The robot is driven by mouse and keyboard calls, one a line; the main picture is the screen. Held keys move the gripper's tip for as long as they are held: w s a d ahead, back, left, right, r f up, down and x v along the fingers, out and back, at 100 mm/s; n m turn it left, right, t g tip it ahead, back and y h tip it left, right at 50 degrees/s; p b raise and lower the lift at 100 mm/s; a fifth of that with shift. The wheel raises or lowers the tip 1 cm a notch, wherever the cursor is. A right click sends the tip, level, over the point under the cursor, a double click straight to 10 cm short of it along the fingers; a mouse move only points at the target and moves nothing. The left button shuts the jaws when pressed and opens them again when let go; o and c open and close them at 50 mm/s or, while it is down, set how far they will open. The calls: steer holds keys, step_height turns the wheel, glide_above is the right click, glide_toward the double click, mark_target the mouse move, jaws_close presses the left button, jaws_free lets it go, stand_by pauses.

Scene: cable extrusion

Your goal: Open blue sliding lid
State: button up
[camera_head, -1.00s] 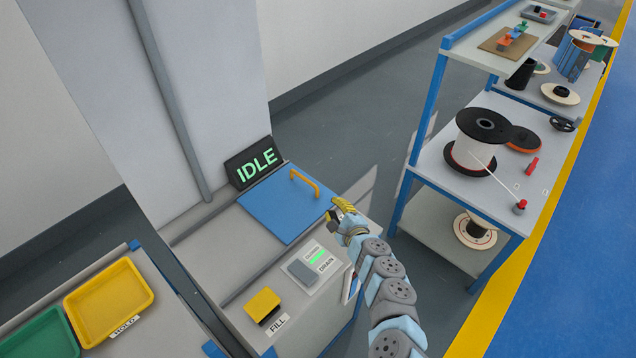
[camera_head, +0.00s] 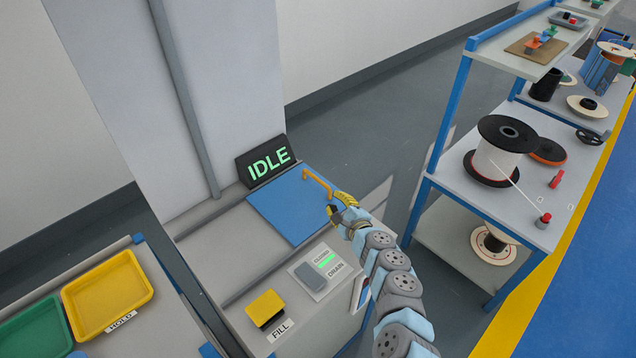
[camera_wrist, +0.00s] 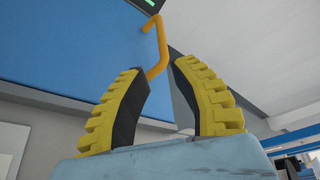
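The blue sliding lid (camera_head: 287,210) lies flat on top of the grey machine, beside the IDLE display. It fills the upper left of the wrist view (camera_wrist: 70,45). Its yellow-orange bar handle (camera_head: 317,182) stands near the lid's far right edge. My gripper (camera_head: 336,206) is just to the right of the handle. In the wrist view my gripper (camera_wrist: 158,70) is open, its two yellow-and-black fingers spread. The handle (camera_wrist: 157,48) shows between and beyond the fingertips; I cannot tell whether they touch it.
The IDLE display (camera_head: 267,162) stands behind the lid. The yellow FILL button (camera_head: 265,307) and the DRAIN switch panel (camera_head: 318,272) are on the machine's front part. A yellow HOLD tray (camera_head: 107,295) is at left. A shelf rack (camera_head: 440,185) with spools stands at right.

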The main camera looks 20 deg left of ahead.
mark_target(319, 182)
steer(key=shift+w+a, duration=0.4)
steer(key=shift+a, duration=0.05)
steer(key=shift+f+b+x, duration=0.2)
steer(key=shift+b+x, duration=1.25)
steer(key=shift+x, duration=0.65)
steer(key=shift+b+x, duration=0.45)
steer(key=shift+x, duration=0.3)
steer(key=shift+b+x, duration=0.55)
steer(key=shift+x, duration=0.2)
steer(key=shift+b+x, duration=0.6)
steer(key=shift+x, duration=0.2)
steer(key=shift+b+x, duration=0.6)
steer(key=shift+x, duration=0.15)
steer(key=shift+w+a+b, duration=0.35)
steer(key=shift+w+b, duration=0.05)
steer(key=shift+w, duration=0.05)
steer(key=shift+r, duration=0.1)
